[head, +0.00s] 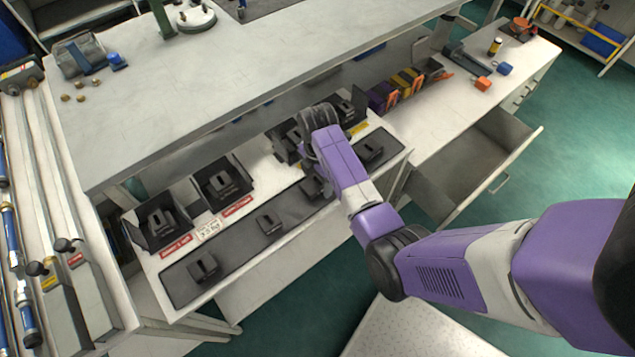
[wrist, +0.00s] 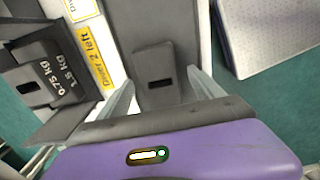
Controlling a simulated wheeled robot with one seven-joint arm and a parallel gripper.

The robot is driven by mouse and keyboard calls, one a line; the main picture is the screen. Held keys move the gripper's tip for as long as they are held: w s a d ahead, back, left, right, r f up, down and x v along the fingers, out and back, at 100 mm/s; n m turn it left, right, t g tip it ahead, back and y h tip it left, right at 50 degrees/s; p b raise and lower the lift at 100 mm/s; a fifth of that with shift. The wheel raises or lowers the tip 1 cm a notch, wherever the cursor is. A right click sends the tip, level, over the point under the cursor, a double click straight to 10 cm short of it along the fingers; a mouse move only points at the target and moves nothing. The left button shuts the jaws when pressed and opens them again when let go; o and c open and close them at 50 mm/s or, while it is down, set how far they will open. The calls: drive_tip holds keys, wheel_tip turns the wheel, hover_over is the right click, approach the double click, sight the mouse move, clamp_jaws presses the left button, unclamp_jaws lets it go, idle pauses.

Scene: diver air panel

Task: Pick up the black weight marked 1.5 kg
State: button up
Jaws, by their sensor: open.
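In the wrist view, black weights (wrist: 50,80) lie stacked in a dark holder at the left, with white markings reading 0.75 kg and 1.5 kg. Another black weight (wrist: 155,75) with a slot lies on a dark mat, between and beyond the fingers of my gripper (wrist: 163,92). No marking on it can be read. My gripper is open, with both pale fingers apart and nothing visibly held. In the head view, my wrist and arm hide the fingers and part of the third holder (head: 280,140).
A yellow label reading Diver 2 left (wrist: 92,60) is beside the holder. Several black weights lie along the dark mat (head: 235,247) in front of the holders. A raised worktop (head: 250,60) overhangs behind. An open drawer (head: 480,165) sticks out at the right.

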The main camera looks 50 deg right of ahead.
sight(317, 181)
clamp_jaws()
drive_tip(key=shift+w+r, duration=0.1)
drive_tip(key=shift+r, duration=0.05)
drive_tip(key=shift+r, duration=0.1)
drive_tip(key=shift+r, duration=0.2)
wheel_tip(317, 181, up, 19)
drive_tip(key=p, duration=0.7)
drive_tip(key=shift+r, duration=0.15)
